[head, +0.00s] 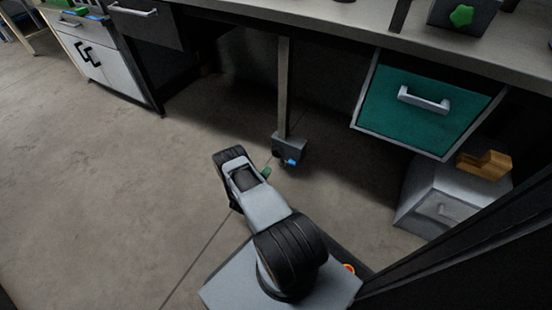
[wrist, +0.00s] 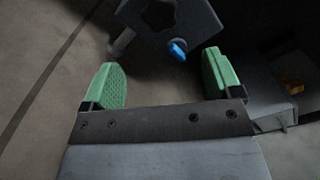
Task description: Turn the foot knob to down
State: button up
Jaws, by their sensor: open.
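A small blue knob (head: 291,162) sits on a grey box (head: 290,146) at the foot of a post under the bench. In the wrist view the blue knob (wrist: 178,49) stands out from the box (wrist: 172,18), which has a dark star-shaped mark on its face. My gripper (wrist: 167,82) is open and empty, its green fingers spread wide. The knob is ahead of the gap between the fingers, not between them. In the head view a green fingertip shows just short of the box, and the rest of the gripper is partly hidden by my arm.
The post (head: 284,88) rises from the box to the bench (head: 330,24). A teal drawer (head: 425,115) hangs at the right, above a grey cabinet (head: 435,200) with a wooden block (head: 484,163) on it. Open floor (head: 110,190) lies to the left.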

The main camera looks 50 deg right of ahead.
aim_at(276, 155)
jog(key=b+x, duration=0.4)
jog(key=x, duration=0.7)
jog(key=shift+d, duration=0.15)
jog(key=shift+x, duration=0.85)
jog(key=shift+c, duration=0.2)
jog(key=c, duration=0.9)
